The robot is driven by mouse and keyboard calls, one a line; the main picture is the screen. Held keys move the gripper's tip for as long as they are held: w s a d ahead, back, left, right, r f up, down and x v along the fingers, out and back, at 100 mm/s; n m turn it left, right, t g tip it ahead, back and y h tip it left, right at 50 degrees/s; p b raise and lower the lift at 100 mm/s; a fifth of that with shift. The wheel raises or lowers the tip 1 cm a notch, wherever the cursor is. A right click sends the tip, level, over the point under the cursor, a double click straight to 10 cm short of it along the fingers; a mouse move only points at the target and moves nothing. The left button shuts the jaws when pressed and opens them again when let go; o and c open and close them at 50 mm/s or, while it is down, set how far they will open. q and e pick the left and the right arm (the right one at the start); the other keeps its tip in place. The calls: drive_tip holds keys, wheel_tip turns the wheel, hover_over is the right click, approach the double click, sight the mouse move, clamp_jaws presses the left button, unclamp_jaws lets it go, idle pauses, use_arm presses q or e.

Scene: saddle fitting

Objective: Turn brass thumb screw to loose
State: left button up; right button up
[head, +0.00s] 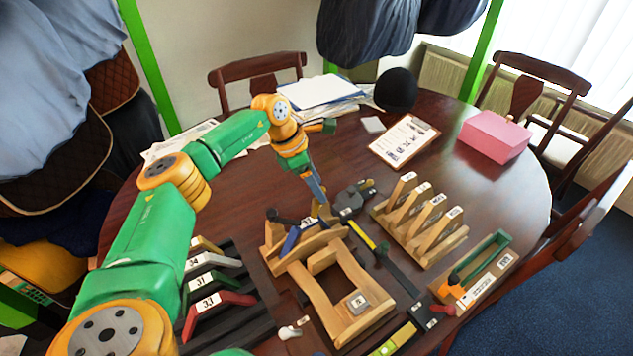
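My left gripper (319,200) points down over the table at the far edge of the wooden saddle frame (304,283). Its narrow grey fingers end at a small yellow-brown piece that may be the brass thumb screw; it is too small to be sure. Whether the fingers touch or grip it cannot be told. A blue-handled tool (291,240) lies across the frame's far end, just left of the fingertips. A dark grey tool (350,200) lies just right of them. My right gripper is not in view.
A wooden rack with numbered slats (421,222) stands to the right. Numbered grey, green and red bars (215,300) lie left of the frame.

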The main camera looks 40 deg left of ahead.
use_arm(q)
drive_tip(key=shift+s+d+r, duration=0.1)
drive_tip(key=c, duration=0.7)
clamp_jaws()
